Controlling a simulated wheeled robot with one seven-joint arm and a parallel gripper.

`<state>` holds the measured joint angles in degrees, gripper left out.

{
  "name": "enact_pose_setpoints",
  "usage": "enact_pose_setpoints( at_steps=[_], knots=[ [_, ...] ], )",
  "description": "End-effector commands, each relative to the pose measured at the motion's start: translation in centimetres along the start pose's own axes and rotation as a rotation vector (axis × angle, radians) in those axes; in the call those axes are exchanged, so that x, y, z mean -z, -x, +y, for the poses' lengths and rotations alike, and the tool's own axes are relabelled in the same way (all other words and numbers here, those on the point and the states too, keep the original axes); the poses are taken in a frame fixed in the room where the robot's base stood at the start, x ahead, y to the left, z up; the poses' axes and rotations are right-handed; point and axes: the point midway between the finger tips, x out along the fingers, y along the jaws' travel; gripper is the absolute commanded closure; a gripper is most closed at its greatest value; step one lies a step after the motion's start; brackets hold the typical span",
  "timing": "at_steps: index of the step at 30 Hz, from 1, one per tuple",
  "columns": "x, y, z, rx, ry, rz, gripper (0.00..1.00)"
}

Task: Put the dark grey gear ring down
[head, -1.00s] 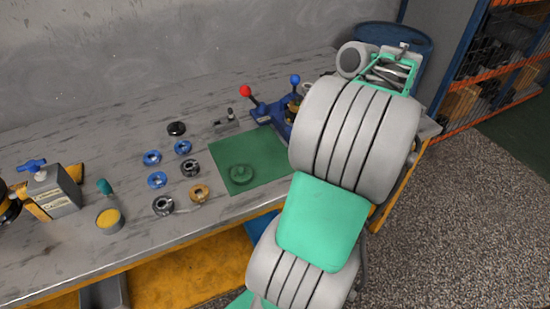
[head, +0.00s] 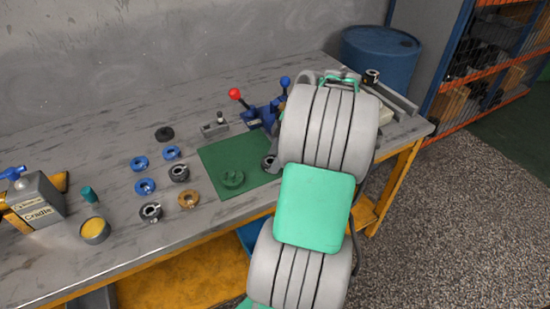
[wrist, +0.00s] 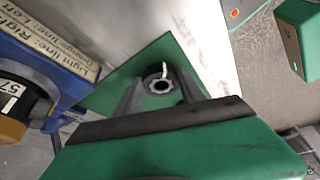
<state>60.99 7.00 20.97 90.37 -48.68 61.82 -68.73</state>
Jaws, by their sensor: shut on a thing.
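The dark grey gear ring (wrist: 161,86) shows in the wrist view between the fingertips of my gripper (wrist: 160,92), which is shut on it. The green mat (wrist: 112,94) lies behind the ring in that view. In the head view, a dark grey ring (head: 268,162) shows over the right part of the green mat (head: 215,153), just left of my arm. My arm hides the gripper there. I cannot tell whether the ring touches the mat.
A blue lever device (head: 262,112) stands behind the mat.

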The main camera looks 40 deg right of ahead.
Motion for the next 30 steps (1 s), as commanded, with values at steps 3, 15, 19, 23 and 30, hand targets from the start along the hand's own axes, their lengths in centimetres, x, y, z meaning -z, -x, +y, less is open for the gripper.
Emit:
enact_pose_setpoints(
  at_steps=[3, 15, 19, 23, 30],
  knots=[
    [0.0, -0.1, 0.0, 0.000, 0.000, 0.000, 0.45],
    [0.0, 0.0, 0.0, 0.000, -0.001, 0.000, 0.31],
    [0.1, 1.2, 0.1, -0.003, -0.003, 0.000, 0.31],
    [0.1, 4.3, 0.1, -0.005, -0.001, -0.001, 0.31],
    [0.2, 10.4, 0.1, -0.001, -0.002, 0.000, 0.31]
  ],
)
